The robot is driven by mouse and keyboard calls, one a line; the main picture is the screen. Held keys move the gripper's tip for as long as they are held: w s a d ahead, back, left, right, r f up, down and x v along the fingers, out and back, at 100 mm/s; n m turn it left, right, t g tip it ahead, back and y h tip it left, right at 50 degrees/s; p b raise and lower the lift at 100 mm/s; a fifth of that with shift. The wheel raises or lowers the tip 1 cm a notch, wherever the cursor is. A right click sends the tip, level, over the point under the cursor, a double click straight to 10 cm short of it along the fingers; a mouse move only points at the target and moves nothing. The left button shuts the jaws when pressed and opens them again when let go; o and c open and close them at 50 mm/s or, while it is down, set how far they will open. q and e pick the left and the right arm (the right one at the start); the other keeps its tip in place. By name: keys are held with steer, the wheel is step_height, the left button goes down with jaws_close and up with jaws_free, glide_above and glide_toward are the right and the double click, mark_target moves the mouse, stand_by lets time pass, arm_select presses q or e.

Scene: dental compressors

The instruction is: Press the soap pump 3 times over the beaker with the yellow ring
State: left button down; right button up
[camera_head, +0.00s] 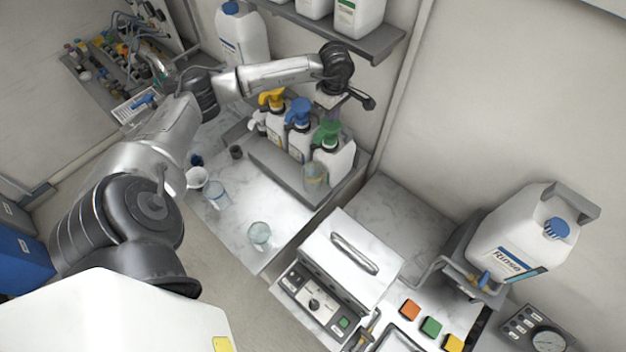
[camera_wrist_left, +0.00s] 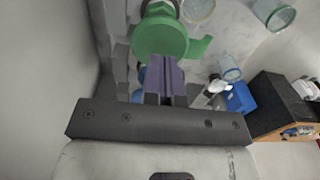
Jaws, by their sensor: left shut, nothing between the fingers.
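Three white pump bottles stand in a row on a grey stand; their pump heads are yellow (camera_head: 271,98), blue (camera_head: 299,113) and green (camera_head: 328,132). A glass beaker (camera_head: 315,176) with a faint yellowish band stands in front of the green-pump bottle (camera_head: 337,158), below its spout. My left gripper (camera_head: 335,108) is shut and empty, just above the green pump head. In the left wrist view, its purple fingers (camera_wrist_left: 165,76) overlap the green pump head (camera_wrist_left: 160,38); I cannot tell whether they touch. My right gripper is out of view.
A lidded device (camera_head: 345,262) sits at the front. A shelf (camera_head: 365,42) with white jugs hangs above the pumps, close to my left arm.

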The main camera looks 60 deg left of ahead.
mark_target(331, 124)
arm_select(q)
steer(key=shift+f, duration=0.2)
steer(key=shift+f+b, duration=0.3)
steer(key=shift+b, duration=0.1)
steer(key=shift+f+b, duration=1.25)
steer(key=shift+f, duration=0.3)
steer(key=shift+f+b, duration=0.55)
steer(key=shift+f, duration=0.2)
steer(key=shift+r, duration=0.25)
steer(key=shift+r+p, duration=0.9)
steer(key=shift+r, duration=0.45)
steer(key=shift+r+p, duration=0.65)
steer(key=shift+r, duration=0.5)
